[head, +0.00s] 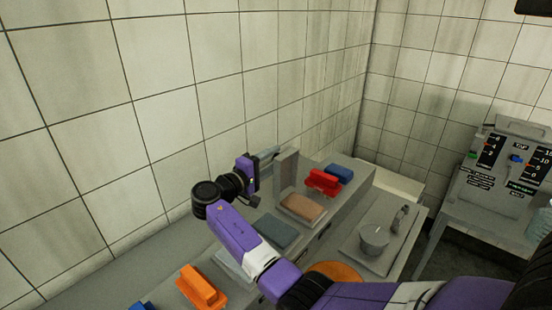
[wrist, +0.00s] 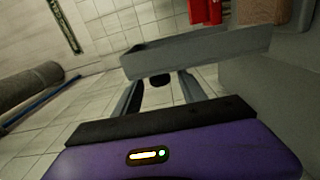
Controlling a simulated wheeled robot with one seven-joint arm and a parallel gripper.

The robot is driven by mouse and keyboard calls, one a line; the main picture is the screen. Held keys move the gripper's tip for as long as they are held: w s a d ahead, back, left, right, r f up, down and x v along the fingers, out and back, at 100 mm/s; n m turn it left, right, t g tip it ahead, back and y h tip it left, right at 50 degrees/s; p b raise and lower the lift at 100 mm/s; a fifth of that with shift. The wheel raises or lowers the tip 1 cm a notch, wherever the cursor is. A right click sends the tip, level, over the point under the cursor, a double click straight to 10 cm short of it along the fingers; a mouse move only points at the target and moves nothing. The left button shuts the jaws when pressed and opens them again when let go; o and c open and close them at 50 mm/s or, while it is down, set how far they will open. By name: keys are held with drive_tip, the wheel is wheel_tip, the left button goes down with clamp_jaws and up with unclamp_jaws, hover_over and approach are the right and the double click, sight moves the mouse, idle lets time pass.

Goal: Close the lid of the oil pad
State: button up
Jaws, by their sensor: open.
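The oil pad is a low case on the bench with a tan pad surface (head: 302,207). Its grey lid (head: 287,168) stands upright at the wall side, so the case is open. In the wrist view the lid is a grey slab (wrist: 200,52) crossing in front of my fingers, and part of the tan pad (wrist: 262,10) shows beyond it. My gripper (head: 268,154) is on the wall side of the lid, near its top. In the wrist view my gripper (wrist: 160,84) has its fingers apart with nothing held between them. I cannot tell whether they touch the lid.
Red (head: 322,182) and blue (head: 339,173) blocks sit behind the pad. A grey-green pad (head: 276,232) and an orange block (head: 202,287) are nearer. A grey cup (head: 374,240) stands on a tray at right. The tiled wall (head: 180,110) is close behind my gripper.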

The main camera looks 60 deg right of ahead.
drive_tip(key=shift+x, duration=1.05)
clamp_jaws()
drive_tip(key=shift+f, duration=0.1)
idle(0.6)
